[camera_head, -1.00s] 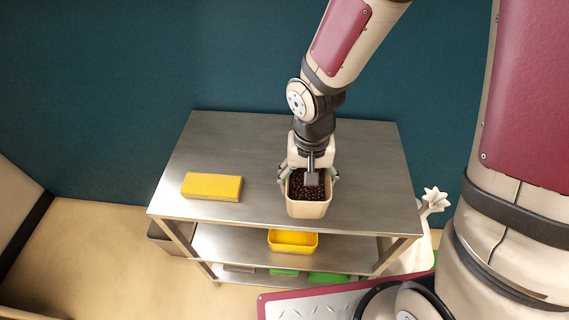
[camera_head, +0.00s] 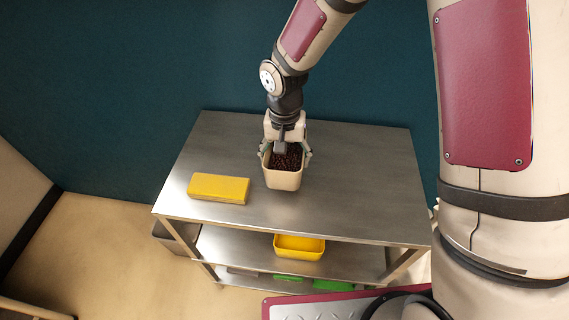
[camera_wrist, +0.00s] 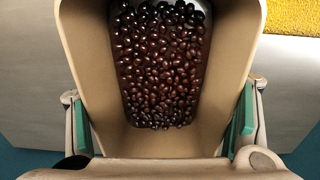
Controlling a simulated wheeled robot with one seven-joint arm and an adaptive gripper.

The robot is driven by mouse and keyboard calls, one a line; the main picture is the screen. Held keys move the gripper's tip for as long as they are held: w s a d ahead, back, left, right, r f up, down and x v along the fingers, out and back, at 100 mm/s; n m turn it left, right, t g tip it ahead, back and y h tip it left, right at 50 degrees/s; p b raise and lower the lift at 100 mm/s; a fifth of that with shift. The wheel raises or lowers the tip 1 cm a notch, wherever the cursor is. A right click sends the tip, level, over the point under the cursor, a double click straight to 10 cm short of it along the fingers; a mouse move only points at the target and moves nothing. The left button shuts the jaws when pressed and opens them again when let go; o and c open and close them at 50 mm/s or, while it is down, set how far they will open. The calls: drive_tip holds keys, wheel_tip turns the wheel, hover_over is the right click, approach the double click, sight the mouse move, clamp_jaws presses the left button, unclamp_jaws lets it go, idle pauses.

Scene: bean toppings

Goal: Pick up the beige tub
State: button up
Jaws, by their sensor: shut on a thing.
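The beige tub (camera_head: 283,180) is held above the steel table, upright or nearly so, with dark brown beans in it. My gripper (camera_head: 286,152) is shut on the tub from above, one finger on each side. In the wrist view the tub (camera_wrist: 240,60) fills the middle, and the green pads of my gripper (camera_wrist: 165,130) press on its left and right walls. The beans (camera_wrist: 160,65) cover much of the tub's bottom. The tub's underside is hidden, so its exact height over the table is hard to tell.
A yellow block-like item (camera_head: 218,188) lies on the steel table (camera_head: 345,190) left of the tub. A yellow tub (camera_head: 299,247) stands on the shelf below, with green items (camera_head: 332,284) lower down. The table's right side is clear.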

sight(284, 166)
drive_tip(key=shift+w+a+f, duration=0.15)
drive_tip(key=shift+w, duration=0.2)
drive_tip(key=shift+f, duration=1.65)
drive_tip(key=shift+f, duration=0.15)
drive_tip(key=o, duration=1.9)
wheel_tip(284, 166, up, 12)
drive_tip(key=shift+r, duration=0.2)
